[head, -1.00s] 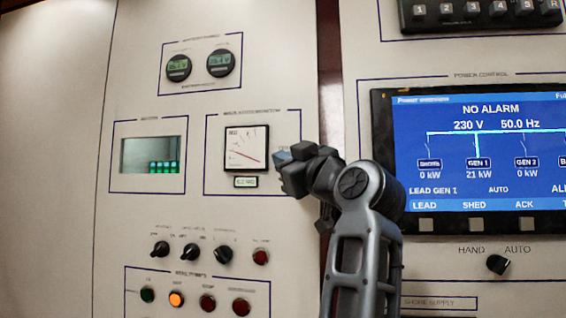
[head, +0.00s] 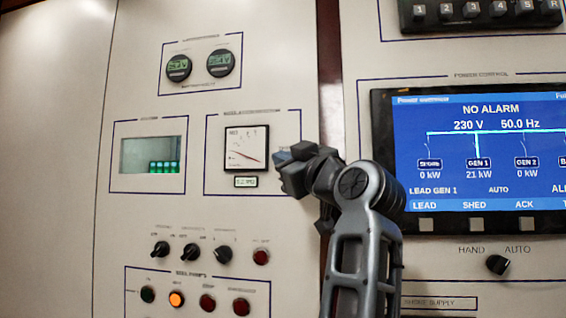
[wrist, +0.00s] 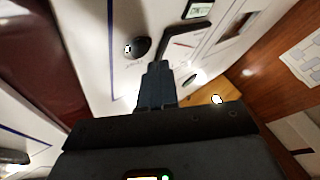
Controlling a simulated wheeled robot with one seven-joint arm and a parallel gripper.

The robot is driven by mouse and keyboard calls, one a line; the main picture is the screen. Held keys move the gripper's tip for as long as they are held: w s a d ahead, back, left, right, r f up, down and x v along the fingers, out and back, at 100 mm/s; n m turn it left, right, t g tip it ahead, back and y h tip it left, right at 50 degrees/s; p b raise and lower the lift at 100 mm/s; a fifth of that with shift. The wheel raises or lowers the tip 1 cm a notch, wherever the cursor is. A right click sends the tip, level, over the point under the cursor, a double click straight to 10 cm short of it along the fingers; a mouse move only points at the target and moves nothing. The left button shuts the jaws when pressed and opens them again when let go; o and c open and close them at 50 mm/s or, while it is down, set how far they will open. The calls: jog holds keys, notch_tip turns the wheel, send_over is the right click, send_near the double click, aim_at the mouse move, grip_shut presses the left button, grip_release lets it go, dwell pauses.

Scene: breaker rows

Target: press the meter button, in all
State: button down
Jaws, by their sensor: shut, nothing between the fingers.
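The meter (head: 247,147) is a square white dial with a dark frame and a slanting needle, on the pale panel in the head view. A small lit readout (head: 245,182) sits below it. My gripper (head: 283,157) is at the panel just right of the meter, its blue-grey fingertips close to the surface. The fingers (wrist: 157,80) are shut together and empty in the wrist view. Whether the fingertips touch anything cannot be told.
Two round gauges (head: 221,63) are above, and a green-lit display (head: 154,155) is left. Rotary knobs (head: 191,252) and lamps, one lit orange (head: 176,299), are below. A blue screen (head: 478,160) is right of my arm. A dark round fitting (wrist: 137,47) lies near the fingers.

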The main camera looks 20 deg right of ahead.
dwell(0.5)
jog(key=shift+w+d, duration=0.35)
jog(key=shift+w, duration=0.05)
jog(key=shift+w+d, duration=0.25)
jog(key=shift+w, duration=0.1)
dwell(0.8)
jog(key=shift+s, duration=0.1)
jog(key=shift+s+a, duration=0.5)
jog(key=shift+s, duration=0.1)
jog(key=shift+s+a+p, duration=0.15)
jog(key=shift+s+a, duration=0.6)
jog(key=shift+s, duration=0.3)
jog(key=shift+s+a+p, duration=0.15)
jog(key=shift+s+a, duration=0.55)
jog(key=shift+s, duration=0.3)
